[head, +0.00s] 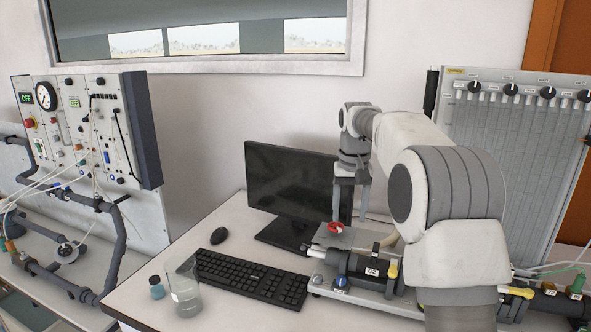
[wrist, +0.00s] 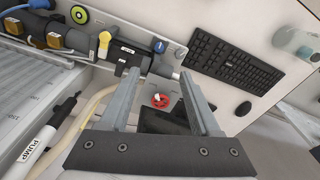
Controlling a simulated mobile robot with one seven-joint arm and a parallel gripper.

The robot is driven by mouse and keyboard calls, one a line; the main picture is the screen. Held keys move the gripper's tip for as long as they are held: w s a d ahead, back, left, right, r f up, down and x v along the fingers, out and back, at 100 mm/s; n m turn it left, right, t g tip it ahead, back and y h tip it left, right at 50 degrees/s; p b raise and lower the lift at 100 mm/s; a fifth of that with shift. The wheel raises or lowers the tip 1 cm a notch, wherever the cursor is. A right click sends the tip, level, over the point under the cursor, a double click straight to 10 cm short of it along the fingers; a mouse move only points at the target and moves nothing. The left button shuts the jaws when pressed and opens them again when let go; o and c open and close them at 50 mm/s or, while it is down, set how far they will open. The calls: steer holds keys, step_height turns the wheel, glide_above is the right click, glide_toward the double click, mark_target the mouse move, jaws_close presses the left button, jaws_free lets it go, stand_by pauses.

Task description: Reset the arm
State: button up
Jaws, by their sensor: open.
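My gripper (head: 350,205) hangs down above the bench in the head view, in front of the monitor's right edge. Its two long grey fingers are apart with nothing between them; they also frame empty space in the wrist view (wrist: 161,80). A red knob (head: 336,228) on a grey plate lies just below the fingertips, and it shows between the fingers in the wrist view (wrist: 160,100). The fingers look clear of the knob, but the exact gap is hard to tell. My arm hides part of the bench and manometer board.
A monitor (head: 292,180), keyboard (head: 250,277), mouse (head: 219,235), glass beaker (head: 184,290) and small blue-lidded jar (head: 157,288) stand on the bench. The tall manometer board (head: 540,130) is at right, a gauge panel (head: 90,120) at left. A black pipe with valves (head: 362,268) runs along the front right.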

steer(key=s+r+t, duration=0.1)
steer(key=s+r, duration=0.3)
steer(key=s, duration=0.6)
steer(key=s+r+t, duration=0.2)
steer(key=s+r, duration=0.2)
steer(key=s, duration=0.6)
steer(key=s+f+t, duration=0.1)
steer(key=s+f, duration=0.2)
steer(key=s, duration=0.5)
steer(key=s+f, duration=0.4)
steer(key=s, duration=0.4)
steer(key=shift+f+n+t, duration=0.15)
steer(key=shift+n+t, duration=0.25)
